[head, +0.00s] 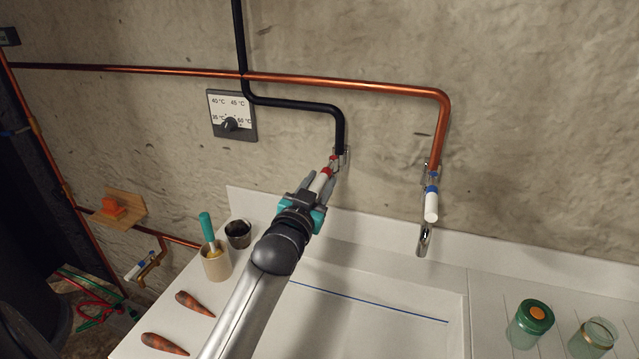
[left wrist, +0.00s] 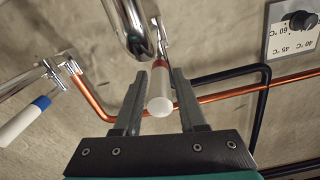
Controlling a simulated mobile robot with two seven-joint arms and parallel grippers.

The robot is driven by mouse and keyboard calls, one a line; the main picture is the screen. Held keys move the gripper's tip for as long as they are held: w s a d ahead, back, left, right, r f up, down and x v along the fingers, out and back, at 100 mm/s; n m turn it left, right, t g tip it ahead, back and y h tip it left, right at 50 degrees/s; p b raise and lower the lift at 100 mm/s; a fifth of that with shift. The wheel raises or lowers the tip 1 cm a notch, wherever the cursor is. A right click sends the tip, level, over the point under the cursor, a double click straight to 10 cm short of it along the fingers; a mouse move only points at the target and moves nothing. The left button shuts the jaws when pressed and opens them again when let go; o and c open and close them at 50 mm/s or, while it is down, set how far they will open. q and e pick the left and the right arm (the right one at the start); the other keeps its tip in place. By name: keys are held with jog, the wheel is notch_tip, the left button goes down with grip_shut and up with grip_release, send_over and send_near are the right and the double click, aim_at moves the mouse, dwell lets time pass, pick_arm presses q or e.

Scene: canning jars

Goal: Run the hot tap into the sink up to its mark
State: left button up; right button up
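The hot tap's white lever with a red band (head: 320,182) is on the wall under the black pipe. It also shows in the left wrist view (left wrist: 160,92), pointing toward the camera. My left gripper (head: 308,186) is open, with one finger on each side of the lever. In the left wrist view, the gripper (left wrist: 158,85) shows gaps beside the lever. The white sink (head: 380,335) lies below, with a blue mark line (head: 368,302) along its inner wall. My arm hides part of the sink, and I see no water in it. My right gripper is not in view.
A blue-banded tap lever (head: 431,205) hangs to the right, above a chrome spout (head: 424,240). A temperature dial (head: 231,116) is on the wall.

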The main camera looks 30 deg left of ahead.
pick_arm(q)
grip_shut()
dwell(1.1)
